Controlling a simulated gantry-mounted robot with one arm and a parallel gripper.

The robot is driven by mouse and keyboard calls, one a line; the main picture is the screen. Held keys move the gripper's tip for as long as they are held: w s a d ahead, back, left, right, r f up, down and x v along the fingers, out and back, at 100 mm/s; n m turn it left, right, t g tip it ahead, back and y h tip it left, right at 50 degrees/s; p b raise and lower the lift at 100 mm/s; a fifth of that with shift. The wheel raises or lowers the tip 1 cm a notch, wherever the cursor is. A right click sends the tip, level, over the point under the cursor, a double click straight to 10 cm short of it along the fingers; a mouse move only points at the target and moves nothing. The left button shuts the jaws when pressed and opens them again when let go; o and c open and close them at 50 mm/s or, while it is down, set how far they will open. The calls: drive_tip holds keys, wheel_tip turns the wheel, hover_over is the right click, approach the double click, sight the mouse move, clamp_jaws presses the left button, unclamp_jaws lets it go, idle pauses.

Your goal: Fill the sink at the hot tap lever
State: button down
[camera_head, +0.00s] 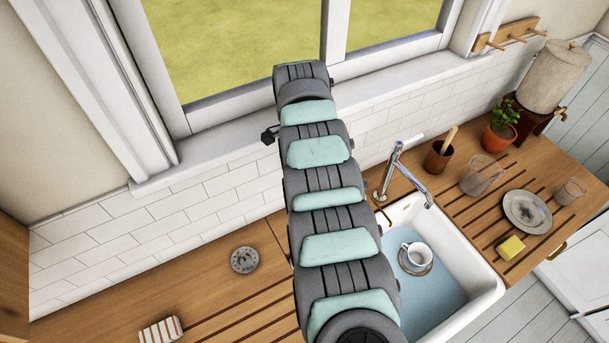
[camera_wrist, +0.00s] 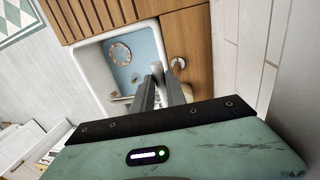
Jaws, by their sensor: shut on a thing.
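The white sink (camera_head: 483,278) holds a pale blue surface that looks like water (camera_head: 436,298), with a white cup (camera_head: 417,253) on a saucer in it. The chrome tap (camera_head: 405,172) stands at the sink's back edge, its spout over the basin. My arm covers the area left of it, and my gripper is hidden in the head view. In the wrist view my gripper (camera_wrist: 163,72) is shut, its narrow fingers close together at the tap's metal. What they hold looks like the tap lever, mostly hidden by the fingers. A round metal piece (camera_wrist: 178,63) lies beside the fingertips.
On the right drainboard (camera_head: 471,219) are a brown utensil pot (camera_head: 438,158), a glass jug (camera_head: 481,175), a plate (camera_head: 527,211), a yellow sponge (camera_head: 510,247) and a potted plant (camera_head: 501,125). A grey disc (camera_head: 244,260) and striped cloth (camera_head: 160,331) lie on the left counter.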

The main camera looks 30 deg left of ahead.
idle(0.4)
drive_tip(key=c, duration=1.3)
unclamp_jaws()
drive_tip(key=shift+c, duration=0.2)
drive_tip(key=shift+w, duration=0.1)
wheel_tip(320, 180, up, 11)
drive_tip(key=a+b, duration=0.2)
drive_tip(key=shift+w+f, duration=0.2)
drive_tip(key=shift+w, duration=0.25)
